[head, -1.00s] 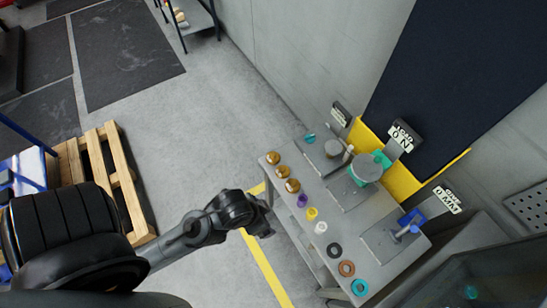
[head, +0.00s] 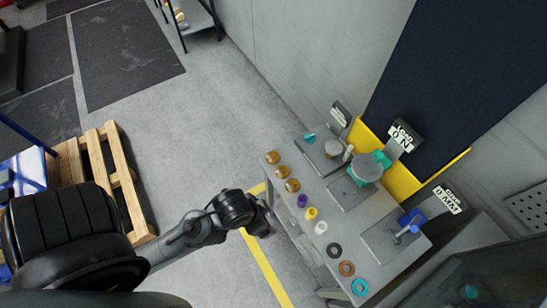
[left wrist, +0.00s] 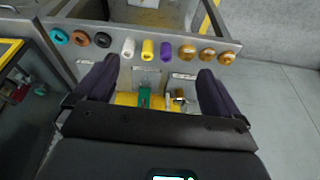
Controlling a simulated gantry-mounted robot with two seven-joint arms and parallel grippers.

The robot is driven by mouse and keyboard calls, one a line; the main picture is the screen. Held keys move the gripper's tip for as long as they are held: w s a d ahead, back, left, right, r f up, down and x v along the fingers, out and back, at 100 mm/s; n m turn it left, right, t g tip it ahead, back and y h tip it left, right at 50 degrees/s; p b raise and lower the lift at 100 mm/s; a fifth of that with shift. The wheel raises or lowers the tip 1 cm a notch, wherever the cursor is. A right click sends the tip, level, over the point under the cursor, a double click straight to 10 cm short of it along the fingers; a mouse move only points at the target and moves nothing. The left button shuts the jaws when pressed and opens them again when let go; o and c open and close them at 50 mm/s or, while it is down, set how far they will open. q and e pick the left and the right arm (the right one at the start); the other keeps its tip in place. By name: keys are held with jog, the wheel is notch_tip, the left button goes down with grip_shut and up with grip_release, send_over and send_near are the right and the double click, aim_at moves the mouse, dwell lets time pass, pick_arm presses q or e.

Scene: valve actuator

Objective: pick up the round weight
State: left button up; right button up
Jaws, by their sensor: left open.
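A grey workbench (head: 345,215) carries several small round pieces in a row on its near edge. Three are brass and round (head: 282,172); they also show at the right of the row in the left wrist view (left wrist: 207,55). A grey disc (head: 367,168) sits on a teal fixture, and a smaller grey disc (head: 333,148) lies behind. I cannot tell which piece is the round weight. My left gripper (head: 266,222) is beside the bench's near side, below its top. In the left wrist view its jaws (left wrist: 153,88) are apart and empty. My right gripper is not in view.
Purple (head: 302,201), yellow (head: 312,213), white (head: 320,227), black, brown and teal pieces continue the row. A blue-handled fixture (head: 407,226) stands at the bench's right end. A wooden pallet (head: 120,175) lies left. The floor between is clear.

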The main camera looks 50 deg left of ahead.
pick_arm(q)
jog(key=c, duration=0.8)
